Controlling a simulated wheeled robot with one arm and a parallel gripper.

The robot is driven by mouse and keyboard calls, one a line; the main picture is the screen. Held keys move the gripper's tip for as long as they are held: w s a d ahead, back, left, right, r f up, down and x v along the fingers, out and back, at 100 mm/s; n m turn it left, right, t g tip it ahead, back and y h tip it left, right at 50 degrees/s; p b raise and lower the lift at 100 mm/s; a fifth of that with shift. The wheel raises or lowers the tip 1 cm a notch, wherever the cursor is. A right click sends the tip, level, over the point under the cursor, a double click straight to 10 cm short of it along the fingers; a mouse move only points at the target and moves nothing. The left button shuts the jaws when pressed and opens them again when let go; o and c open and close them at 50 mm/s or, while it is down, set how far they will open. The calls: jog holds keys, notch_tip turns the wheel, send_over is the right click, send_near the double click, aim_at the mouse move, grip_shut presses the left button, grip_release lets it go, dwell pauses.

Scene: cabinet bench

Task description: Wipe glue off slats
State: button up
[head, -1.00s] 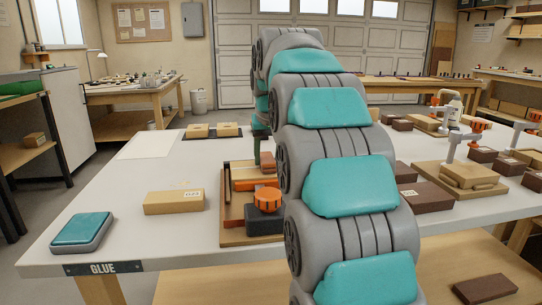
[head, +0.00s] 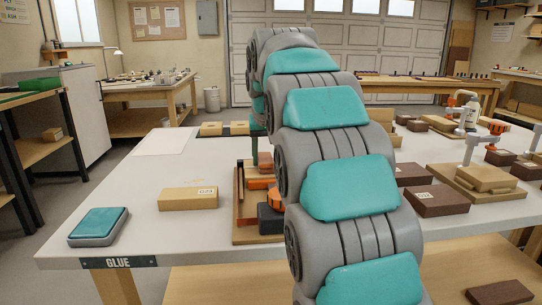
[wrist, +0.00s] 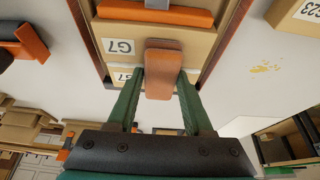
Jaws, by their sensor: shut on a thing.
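My gripper (wrist: 160,88) shows in the wrist view with its two green fingers shut on a brown rounded block (wrist: 164,65). The block lies over pale slats (wrist: 206,49) labelled G7, which sit between dark brown side rails; I cannot tell if it touches them. An orange bar (wrist: 155,13) crosses the slats. In the head view the jig (head: 241,222) with an orange clamp stands on the bench, partly hidden by my arm. My fingers are mostly hidden there. A yellowish glue smear (wrist: 266,68) lies on the bench top beside the jig.
Dark brown blocks (head: 437,200) and clamped boards (head: 476,182) stand to the right.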

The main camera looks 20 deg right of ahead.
aim_at(249, 167)
jog(key=shift+w+a, duration=0.2)
jog(key=shift+a, duration=0.4)
jog(key=shift+w+a, duration=0.15)
jog(key=shift+a, duration=0.45)
jog(key=shift+a, duration=0.15)
jog(key=shift+w+a+r+p, duration=0.1)
jog(key=shift+w+a+p, duration=0.1)
jog(key=shift+a, duration=0.25)
jog(key=shift+w+a+p, duration=0.1)
jog(key=shift+a+p, duration=0.05)
jog(key=shift+a, duration=0.25)
jog(key=shift+d, duration=0.1)
jog(key=shift+s+d+f, duration=0.1)
jog(key=shift+s+d, duration=0.15)
jog(key=shift+d, duration=0.45)
jog(key=shift+s+d+f, duration=0.1)
jog(key=shift+s+d, duration=0.1)
jog(key=shift+d, duration=0.5)
jog(key=shift+s+d, duration=0.25)
jog(key=shift+d, duration=0.45)
jog(key=shift+s+d+r, duration=0.1)
jog(key=shift+s+d, duration=0.2)
jog(key=shift+d, duration=0.7)
jog(key=shift+s+d+r, duration=0.1)
jog(key=shift+s+d, duration=0.15)
jog(key=shift+d, duration=0.75)
jog(key=shift+s+d+f, duration=0.1)
jog(key=shift+s+d, duration=0.15)
jog(key=shift+d, duration=0.75)
